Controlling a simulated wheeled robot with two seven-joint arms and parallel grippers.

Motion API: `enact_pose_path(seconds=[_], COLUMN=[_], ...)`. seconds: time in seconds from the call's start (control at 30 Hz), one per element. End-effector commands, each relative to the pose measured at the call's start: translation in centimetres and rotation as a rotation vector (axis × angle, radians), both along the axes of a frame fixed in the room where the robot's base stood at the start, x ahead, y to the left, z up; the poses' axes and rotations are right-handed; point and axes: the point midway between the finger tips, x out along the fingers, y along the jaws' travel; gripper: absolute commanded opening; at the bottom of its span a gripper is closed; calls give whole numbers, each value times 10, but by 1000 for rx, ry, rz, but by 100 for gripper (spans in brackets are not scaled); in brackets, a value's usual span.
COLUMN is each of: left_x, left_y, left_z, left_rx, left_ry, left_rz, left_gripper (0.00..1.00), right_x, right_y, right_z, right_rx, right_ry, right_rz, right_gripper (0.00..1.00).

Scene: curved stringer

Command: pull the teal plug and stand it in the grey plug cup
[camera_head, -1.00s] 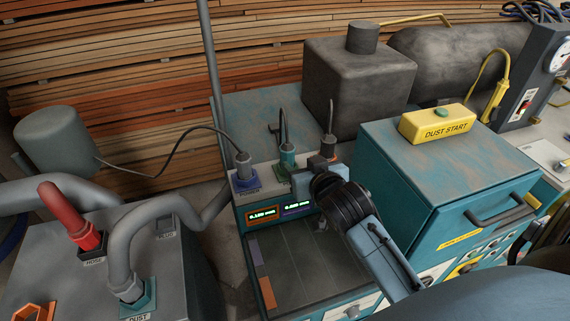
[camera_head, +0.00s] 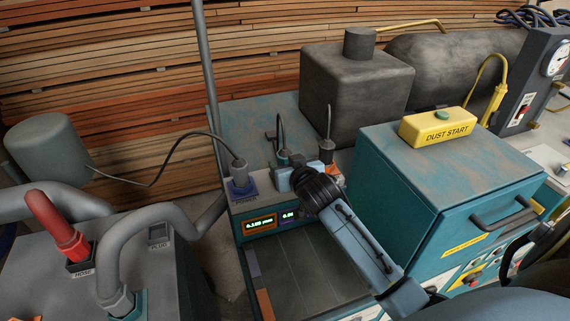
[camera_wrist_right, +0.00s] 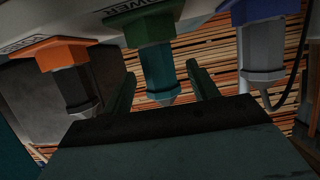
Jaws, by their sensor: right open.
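The teal plug (camera_head: 283,156) stands in the middle socket of the teal machine's back panel, its cable rising from the top. In the right wrist view the teal plug (camera_wrist_right: 160,73) sits in a green socket labelled POWER, between my two open finger pads. My right gripper (camera_head: 287,172) is at the plug and partly covers it; whether the pads touch it I cannot tell. It also shows in the wrist view (camera_wrist_right: 163,85). The grey plug cup (camera_head: 160,233), a square opening labelled PLUG, is in the grey cabinet top at left. My left gripper is not in view.
A grey plug in a blue socket (camera_head: 239,173) stands left of the teal one, and a dark plug in an orange socket (camera_head: 327,152) stands right. The red handle (camera_head: 57,225) and a grey hose (camera_head: 115,260) rise near the cup. A teal cabinet (camera_head: 440,180) stands at right.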

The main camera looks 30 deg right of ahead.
Motion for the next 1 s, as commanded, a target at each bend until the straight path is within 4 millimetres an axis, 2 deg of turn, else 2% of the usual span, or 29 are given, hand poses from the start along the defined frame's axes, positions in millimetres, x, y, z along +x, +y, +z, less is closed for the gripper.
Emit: enact_pose_path(seconds=[0.1, 0.23, 0.57, 0.67, 0.93, 1.0], left_x=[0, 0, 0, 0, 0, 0], left_y=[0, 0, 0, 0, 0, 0], left_z=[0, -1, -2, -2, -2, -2], left_rx=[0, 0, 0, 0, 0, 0], left_ry=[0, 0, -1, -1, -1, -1], left_rz=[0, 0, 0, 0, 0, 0], left_gripper=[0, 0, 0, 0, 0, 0], right_x=[18, 31, 37, 37, 36, 37], right_y=[-4, -7, -8, -8, -8, -8], right_z=[-4, -10, -12, -12, -12, -12], right_rx=[-2, -1, 0, -1, -1, -1], right_ry=[1, 1, 0, 0, 1, -1], right_rz=[0, -1, 0, 0, 0, 0], right_gripper=[59, 59, 59, 49, 13, 8])
